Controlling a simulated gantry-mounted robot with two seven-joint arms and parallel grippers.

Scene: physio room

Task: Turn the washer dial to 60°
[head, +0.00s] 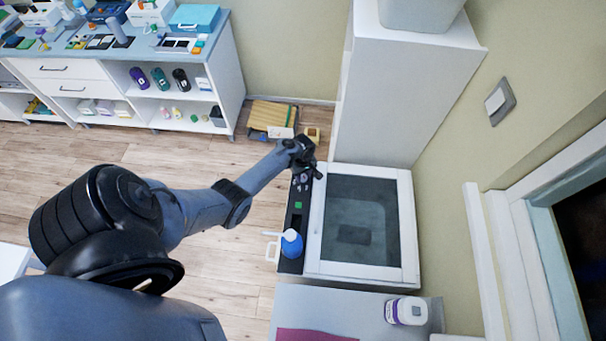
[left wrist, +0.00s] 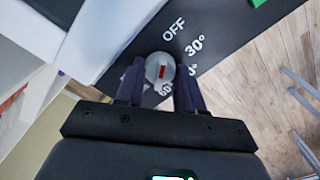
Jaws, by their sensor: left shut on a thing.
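The washer (head: 412,230) is white with a dark window in its top and a black control panel (head: 295,222) along its left side. OFF and 30° are readable; another label is partly hidden by a finger. My left gripper (head: 307,169) is at the panel's far end, its fingers shut on the dial from both sides. My right gripper is not in view.
A tall white cabinet (head: 400,95) stands behind the washer. A grey surface (head: 350,305) in front carries a white bottle (head: 406,311). Wooden floor lies open at left.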

